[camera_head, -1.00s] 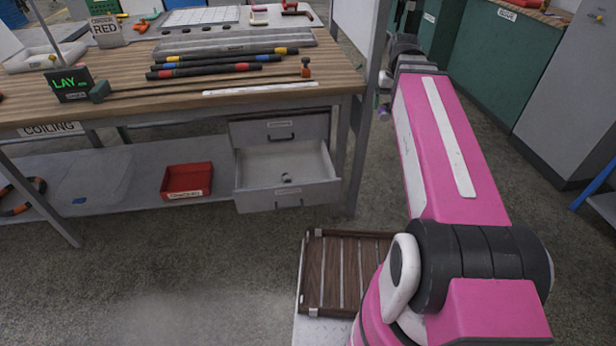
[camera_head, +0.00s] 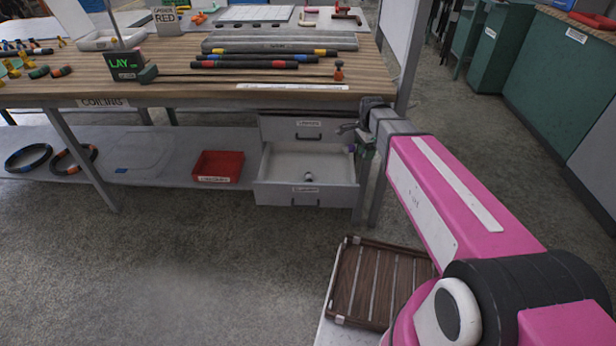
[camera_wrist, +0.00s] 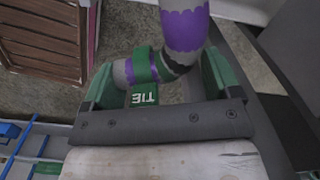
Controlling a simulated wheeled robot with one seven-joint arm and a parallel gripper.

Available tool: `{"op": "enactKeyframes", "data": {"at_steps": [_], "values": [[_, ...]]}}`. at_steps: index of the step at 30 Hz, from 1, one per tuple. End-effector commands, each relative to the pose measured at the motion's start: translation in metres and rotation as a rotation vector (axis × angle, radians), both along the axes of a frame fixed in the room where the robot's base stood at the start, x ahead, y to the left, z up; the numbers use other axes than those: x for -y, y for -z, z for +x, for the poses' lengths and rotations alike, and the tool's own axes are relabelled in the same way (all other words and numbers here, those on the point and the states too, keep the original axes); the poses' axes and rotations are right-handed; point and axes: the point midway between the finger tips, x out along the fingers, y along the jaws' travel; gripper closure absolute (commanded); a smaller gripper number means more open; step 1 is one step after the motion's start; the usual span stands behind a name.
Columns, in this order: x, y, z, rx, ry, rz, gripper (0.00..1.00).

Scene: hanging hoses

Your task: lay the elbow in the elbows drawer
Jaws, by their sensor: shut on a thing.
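My gripper (camera_wrist: 160,72) is shut on the elbow (camera_wrist: 185,28), a grey bent piece with purple bands, a green strap and a green tag reading TIE. In the head view my gripper (camera_head: 364,150) is small, by the right end of an open grey drawer (camera_head: 290,192) under the bench. Only a purple speck of the elbow (camera_head: 351,147) shows there. The drawer's front label is too small to read surely. One small grey piece (camera_head: 308,177) lies inside it, with bare floor around it. A shut drawer (camera_head: 283,130) is directly above.
The wooden bench top (camera_head: 200,92) overhangs the drawers, with hoses (camera_head: 260,63) on it. A bench leg (camera_head: 378,195) stands close right of the drawer. A red bin (camera_head: 219,166) sits on the lower shelf. A slatted brown crate (camera_head: 375,283) is in front, below my arm.

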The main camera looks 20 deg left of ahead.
Motion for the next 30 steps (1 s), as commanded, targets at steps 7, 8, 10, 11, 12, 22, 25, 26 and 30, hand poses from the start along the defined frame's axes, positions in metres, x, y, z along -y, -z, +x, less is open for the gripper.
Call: {"op": "enactKeyframes", "data": {"at_steps": [7,8,10,11,12,22,25,26,30], "values": [[-0.068,0.067,-0.009,-0.007,0.245,-0.001,0.52],[-0.073,0.072,-0.010,-0.006,0.267,0.000,0.52],[-0.082,0.081,-0.014,-0.007,0.307,0.000,0.52],[-0.085,0.085,-0.015,-0.007,0.320,0.000,0.52],[-0.087,0.088,-0.016,-0.007,0.335,0.000,0.52],[-0.092,0.127,-0.017,-0.008,0.358,0.000,0.52],[-0.092,0.144,-0.017,-0.009,0.358,0.000,0.52],[-0.092,0.148,-0.017,-0.008,0.358,0.000,0.52],[-0.092,0.159,-0.017,-0.007,0.357,0.001,0.52]]}}
